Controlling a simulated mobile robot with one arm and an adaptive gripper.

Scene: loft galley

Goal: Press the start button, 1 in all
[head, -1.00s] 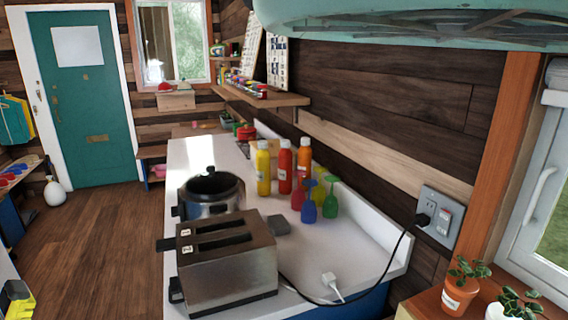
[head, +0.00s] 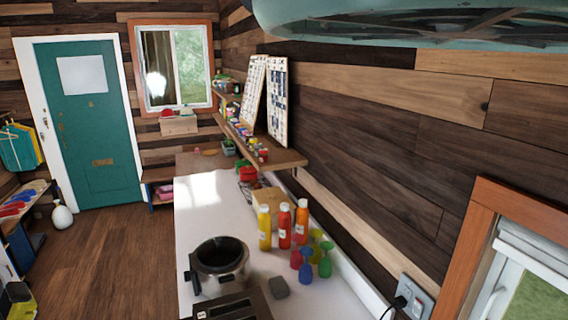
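No start button can be made out in the head view. A silver and black pot-shaped cooker (head: 222,262) stands open-topped on the white counter (head: 205,215). Its front is seen from above, and no button shows on it. My gripper is not in view.
The wooden floor (head: 110,260) at left is mostly clear.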

